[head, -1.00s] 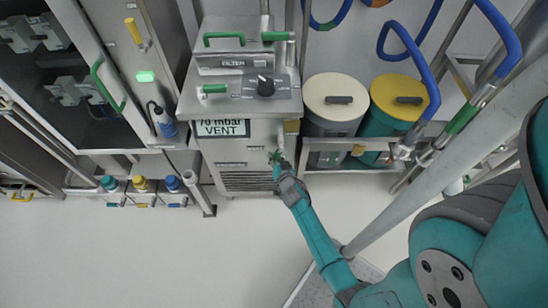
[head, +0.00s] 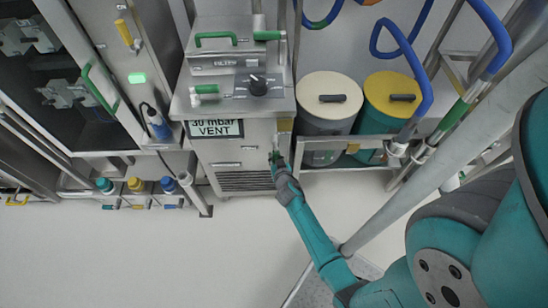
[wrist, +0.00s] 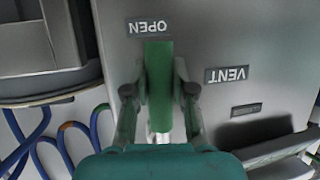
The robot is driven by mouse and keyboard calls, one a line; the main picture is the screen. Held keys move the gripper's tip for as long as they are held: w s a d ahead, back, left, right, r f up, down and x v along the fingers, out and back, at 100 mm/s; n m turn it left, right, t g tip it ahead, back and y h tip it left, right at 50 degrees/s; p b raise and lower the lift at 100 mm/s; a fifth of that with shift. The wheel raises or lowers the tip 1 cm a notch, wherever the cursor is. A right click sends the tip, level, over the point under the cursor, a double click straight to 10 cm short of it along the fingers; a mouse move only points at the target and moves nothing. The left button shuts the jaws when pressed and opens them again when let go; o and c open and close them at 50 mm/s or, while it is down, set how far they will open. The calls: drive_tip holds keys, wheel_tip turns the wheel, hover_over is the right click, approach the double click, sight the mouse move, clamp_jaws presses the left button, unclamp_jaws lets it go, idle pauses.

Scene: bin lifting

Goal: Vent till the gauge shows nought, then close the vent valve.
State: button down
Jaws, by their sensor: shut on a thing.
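The gauge display (head: 213,128) on the front of the steel filter cabinet reads "30 mbar" with "VENT" below it. The vent valve's green handle (wrist: 158,75) shows in the wrist view, with its end at the "OPEN" label (wrist: 149,26) and away from the "VENT" label (wrist: 227,74). My gripper (wrist: 160,92) is shut on the handle, one finger on each side. In the head view my gripper (head: 276,157) is at the cabinet's right front, below and right of the display; the handle is small and mostly hidden there.
The filter cabinet (head: 238,158) has a black knob (head: 258,84) and green-tipped handles on top. Two lidded drums (head: 330,98) stand on a rack to its right, below blue hoses (head: 410,55). Bottles with coloured caps (head: 137,184) sit at lower left. The floor in front is clear.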

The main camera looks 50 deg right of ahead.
drive_tip(key=shift+s+f, duration=0.15)
drive_tip(key=shift+s, duration=0.1)
idle(0.3)
drive_tip(key=c, duration=0.9)
unclamp_jaws()
drive_tip(key=shift+d, duration=0.1)
drive_tip(key=shift+c, duration=0.2)
drive_tip(key=v, duration=1.2)
drive_tip(key=shift+w, duration=0.15)
